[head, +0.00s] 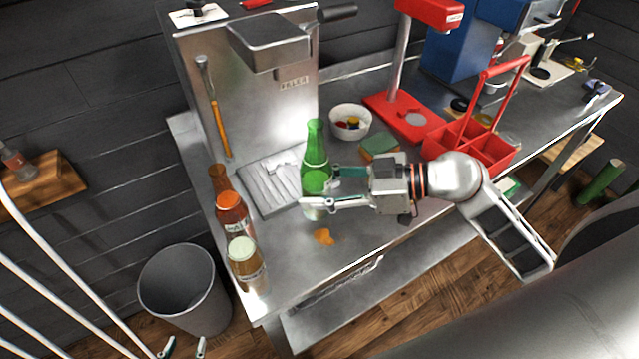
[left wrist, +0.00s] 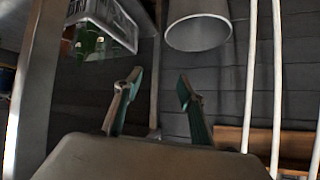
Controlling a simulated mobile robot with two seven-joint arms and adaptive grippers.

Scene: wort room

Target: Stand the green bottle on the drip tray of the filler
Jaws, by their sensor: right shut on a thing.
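The green bottle (head: 316,152) is upright in the head view. My right gripper (head: 330,190) is shut on its lower body from the right. The drip tray (head: 262,190) is a ribbed metal plate at the foot of the steel filler (head: 255,95). The bottle overlaps the tray's right side in the picture; I cannot tell whether its base touches anything. My left gripper (head: 185,348) is low at the bottom left, far from the bottle. In the left wrist view its fingers (left wrist: 157,92) are apart and empty.
A grey bin (head: 185,285) stands on the floor.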

